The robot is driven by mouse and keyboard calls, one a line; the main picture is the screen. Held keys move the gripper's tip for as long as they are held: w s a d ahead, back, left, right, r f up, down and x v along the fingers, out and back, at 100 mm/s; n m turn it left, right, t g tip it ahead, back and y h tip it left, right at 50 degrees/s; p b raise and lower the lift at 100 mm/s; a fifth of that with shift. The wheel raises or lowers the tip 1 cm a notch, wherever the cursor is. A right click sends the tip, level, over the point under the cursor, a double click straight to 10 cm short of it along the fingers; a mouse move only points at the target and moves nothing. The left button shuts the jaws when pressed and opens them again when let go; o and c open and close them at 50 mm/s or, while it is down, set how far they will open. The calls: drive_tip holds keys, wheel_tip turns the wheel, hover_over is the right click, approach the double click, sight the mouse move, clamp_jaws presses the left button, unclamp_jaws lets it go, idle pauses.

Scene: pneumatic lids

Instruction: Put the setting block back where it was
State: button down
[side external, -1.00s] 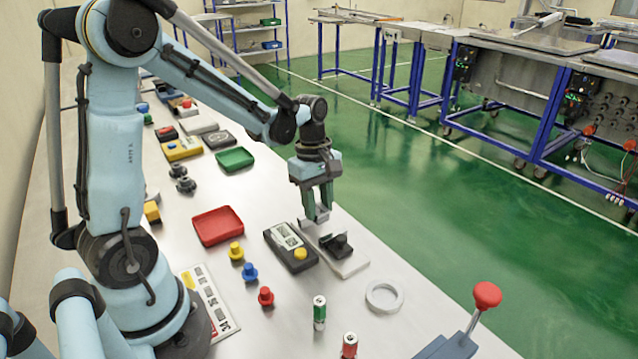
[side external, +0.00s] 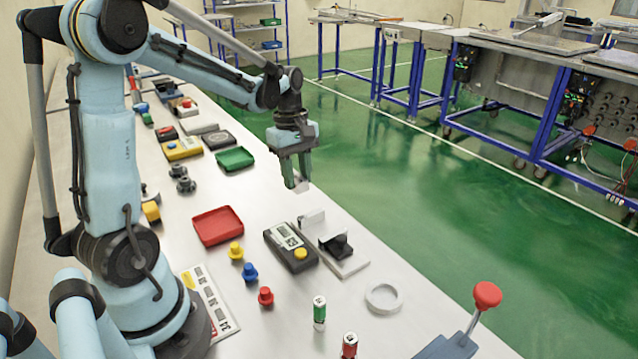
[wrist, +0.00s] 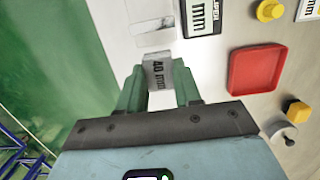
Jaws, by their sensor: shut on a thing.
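The setting block (wrist: 158,72) is a small pale metallic block marked "40 mm" in the wrist view. My gripper (wrist: 159,90) is shut on it, one green finger on each side. In the side view my gripper (side external: 298,180) points down, with the block (side external: 302,188) low between its fingertips, above the far edge of the bench. A light fixture plate (side external: 352,265) with an upright pale stop and a black slide stands nearer the camera, apart from my gripper. A black gauge (side external: 292,247) with a display and yellow button lies beside it.
A red tray (side external: 218,227) and a green tray (side external: 235,159) lie on the bench. Yellow, blue and red knobs, a pale ring (side external: 384,298) and green and red cylinders are nearer. Bare bench lies between the green tray and the gauge.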

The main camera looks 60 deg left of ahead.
hover_over(286, 204)
wheel_tip(286, 204, down, 4)
drive_tip(key=shift+a+r, duration=0.1)
drive_tip(key=shift+a, duration=0.05)
drive_tip(key=shift+f, duration=2.05)
drive_tip(key=shift+f, duration=0.1)
drive_tip(key=c, duration=0.8)
unclamp_jaws()
